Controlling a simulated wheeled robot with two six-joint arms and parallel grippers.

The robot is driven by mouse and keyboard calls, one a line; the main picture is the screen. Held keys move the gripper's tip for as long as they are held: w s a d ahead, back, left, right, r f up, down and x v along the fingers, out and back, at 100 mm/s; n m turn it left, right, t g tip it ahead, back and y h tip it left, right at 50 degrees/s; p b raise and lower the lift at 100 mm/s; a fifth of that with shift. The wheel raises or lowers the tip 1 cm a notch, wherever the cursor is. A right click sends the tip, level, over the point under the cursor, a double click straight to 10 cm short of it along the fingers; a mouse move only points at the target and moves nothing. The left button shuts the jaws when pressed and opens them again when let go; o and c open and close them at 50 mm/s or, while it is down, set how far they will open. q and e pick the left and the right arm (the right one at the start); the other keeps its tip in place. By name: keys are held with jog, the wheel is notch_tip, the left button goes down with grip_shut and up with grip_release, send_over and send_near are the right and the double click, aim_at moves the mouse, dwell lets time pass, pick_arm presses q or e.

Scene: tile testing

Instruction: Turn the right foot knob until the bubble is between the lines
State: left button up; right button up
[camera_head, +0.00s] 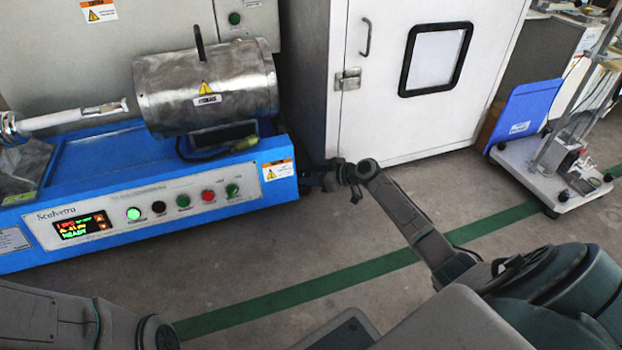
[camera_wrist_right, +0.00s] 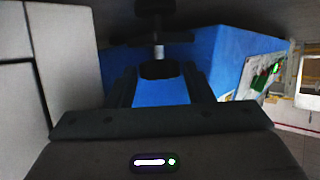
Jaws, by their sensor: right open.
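The blue-based machine (camera_head: 110,165) stands at the left. In the right wrist view, a dark round foot knob (camera_wrist_right: 158,69) on a short silver stem (camera_wrist_right: 158,51) sits beside the blue base (camera_wrist_right: 187,55). My right gripper (camera_head: 328,176) is at the machine's right front corner. In its wrist view, the open fingers (camera_wrist_right: 161,80) point at the knob, which shows between their tips; I cannot tell whether they touch it. In the head view the knob is too small and dark to make out. I cannot make out the bubble or its lines. My left gripper is out of view.
A white cabinet (camera_head: 400,120) stands close behind my right gripper. A steel drum (camera_head: 215,90) and a lit front panel (camera_head: 150,212) are on the machine. A wheeled stand (camera_head: 545,180) is at the right. The floor (camera_head: 270,240) in front is clear.

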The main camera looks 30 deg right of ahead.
jog(key=shift+c, duration=0.2)
jog(key=c, duration=0.7)
jog(key=m+h+p, duration=0.1)
jog(key=p, duration=0.1)
jog(key=m+t+h+p, duration=0.1)
jog(key=p, duration=0.1)
jog(key=m+h+p, duration=0.1)
jog(key=p, duration=0.1)
jog(key=shift+s+a+r+t+h, duration=0.1)
jog(key=shift+a+r+t+h, duration=0.2)
jog(key=shift+a, duration=0.1)
jog(key=shift+f+m+h+p, duration=0.25)
jog(key=shift+m+h+p, duration=0.2)
jog(key=shift+p, duration=0.2)
jog(key=o, duration=0.7)
jog(key=shift+o, duration=0.2)
